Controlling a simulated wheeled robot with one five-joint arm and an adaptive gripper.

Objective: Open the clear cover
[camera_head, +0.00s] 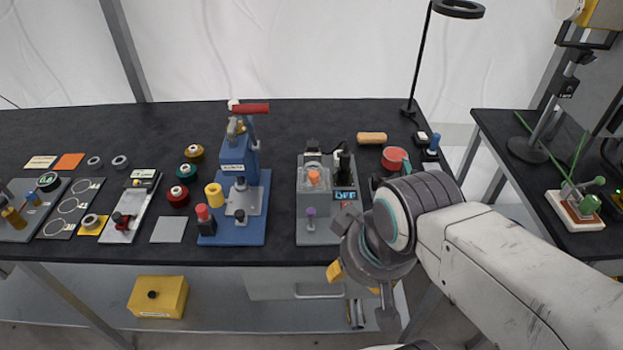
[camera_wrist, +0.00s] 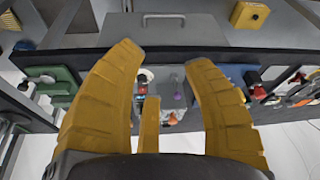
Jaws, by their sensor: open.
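A grey device (camera_head: 305,232) stands on the dark bench, with a lit display reading OFF, an orange knob (camera_head: 313,178) and a purple knob (camera_head: 311,212). A small see-through cover (camera_head: 313,163) seems to sit around the orange knob; its outline is faint and I cannot tell its exact position. My gripper (camera_head: 355,281) is in front of the bench's front edge, right of and nearer than the device. In the wrist view my gripper (camera_wrist: 166,62) is open and empty, its yellow fingers spread. The device (camera_wrist: 166,80) shows between them, apart from the fingers; the cover is not clear there.
A blue press (camera_head: 237,190) with a red handle stands left of the device. A red round part (camera_head: 394,158) and a tan cylinder (camera_head: 372,138) lie behind and to the right. A yellow box (camera_head: 158,297) sits on the lower shelf. A side table (camera_head: 500,143) stands right.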

